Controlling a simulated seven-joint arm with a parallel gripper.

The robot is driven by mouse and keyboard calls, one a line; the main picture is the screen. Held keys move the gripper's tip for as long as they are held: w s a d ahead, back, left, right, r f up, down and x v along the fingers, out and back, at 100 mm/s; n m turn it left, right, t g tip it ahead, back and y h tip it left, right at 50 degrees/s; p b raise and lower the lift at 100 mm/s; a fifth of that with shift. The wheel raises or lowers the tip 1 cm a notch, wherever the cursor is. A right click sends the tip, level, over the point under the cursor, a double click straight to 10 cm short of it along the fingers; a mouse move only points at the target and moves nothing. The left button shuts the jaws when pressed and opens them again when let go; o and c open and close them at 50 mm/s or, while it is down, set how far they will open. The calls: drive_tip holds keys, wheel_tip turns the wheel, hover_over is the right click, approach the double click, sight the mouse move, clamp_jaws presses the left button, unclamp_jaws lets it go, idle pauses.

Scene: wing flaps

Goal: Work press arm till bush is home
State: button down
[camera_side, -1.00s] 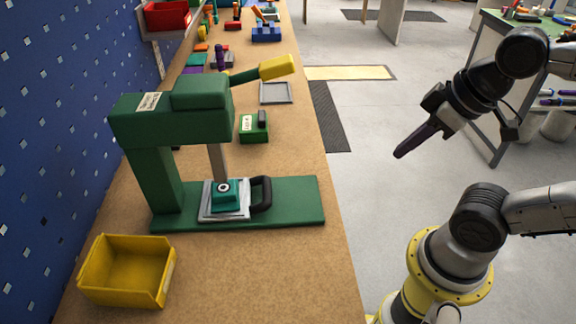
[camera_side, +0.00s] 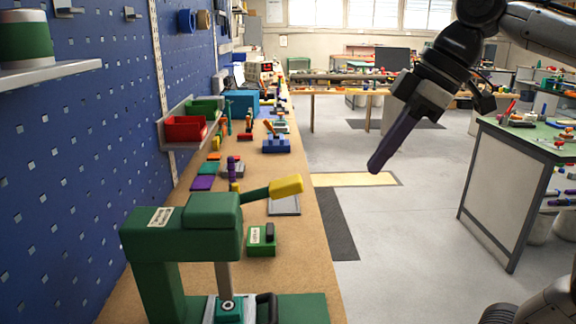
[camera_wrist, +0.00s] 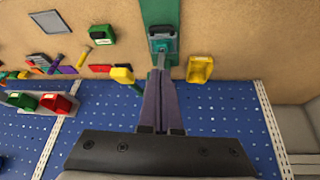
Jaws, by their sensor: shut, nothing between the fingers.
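The green press (camera_side: 185,230) stands on the bench, cut off by the lower edge of the side view. Its arm (camera_side: 256,194) ends in a yellow grip (camera_side: 286,185) and slants up to the right. Below the press head, a steel ram (camera_side: 224,282) reaches down to a teal block (camera_side: 229,311) with a dark-centred ring on top. How deep the bush sits cannot be told. My gripper (camera_side: 374,168), with purple fingers, is shut and empty, in the air right of the yellow grip and apart from it. In the wrist view my fingers (camera_wrist: 158,75) partly hide the press; the yellow grip (camera_wrist: 122,75) shows to their left.
A green box (camera_side: 262,241) with a black top and a grey tray (camera_side: 284,206) lie on the bench beyond the press. A yellow bin (camera_wrist: 200,69) sits beside the press. A blue pegboard (camera_side: 80,130) walls the left side. Open floor lies right of the bench.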

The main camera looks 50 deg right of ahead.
drive_tip(key=w+r+n+y, duration=0.1)
drive_tip(key=w+r+n, duration=0.1)
drive_tip(key=w+r, duration=0.55)
hover_over(278, 183)
drive_tip(key=shift+g+y, duration=0.3)
drive_tip(key=f, duration=1)
drive_tip(key=shift+s+d+f, duration=0.1)
drive_tip(key=shift+s+d, duration=0.15)
drive_tip(key=shift+s, duration=0.1)
drive_tip(key=f, duration=0.3)
drive_tip(key=shift+s+d, duration=0.2)
drive_tip(key=shift+d, duration=0.1)
drive_tip(key=shift+s+d+f, duration=0.1)
drive_tip(key=shift+f, duration=0.35)
drive_tip(key=shift+f, duration=0.1)
